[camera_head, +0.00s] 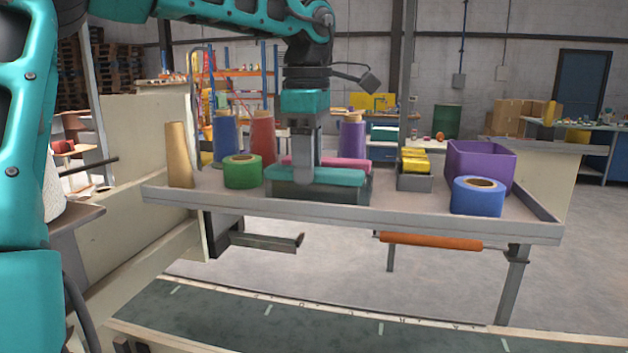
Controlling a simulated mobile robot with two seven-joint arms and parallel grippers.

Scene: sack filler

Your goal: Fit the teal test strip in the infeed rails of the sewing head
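The teal test strip (342,176) lies lengthwise on a dark grey holder (320,191) on the grey table, in front of a pink strip (351,163). My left gripper (305,178) points straight down at the teal strip's middle, its grey finger reaching down to the strip and hiding part of it. The fingers overlap from this side, so I cannot tell whether they are closed on it. The strip appears to rest on the holder. My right gripper is not in view. I cannot make out the sewing head or its infeed rails.
On the grey table (420,214) stand a tan cone (178,155), a green roll (243,171), blue, red and purple cones, yellow packs in a grey box (414,181), a purple bin (481,163) and a blue roll (478,197). A dark green conveyor belt (270,325) runs in front.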

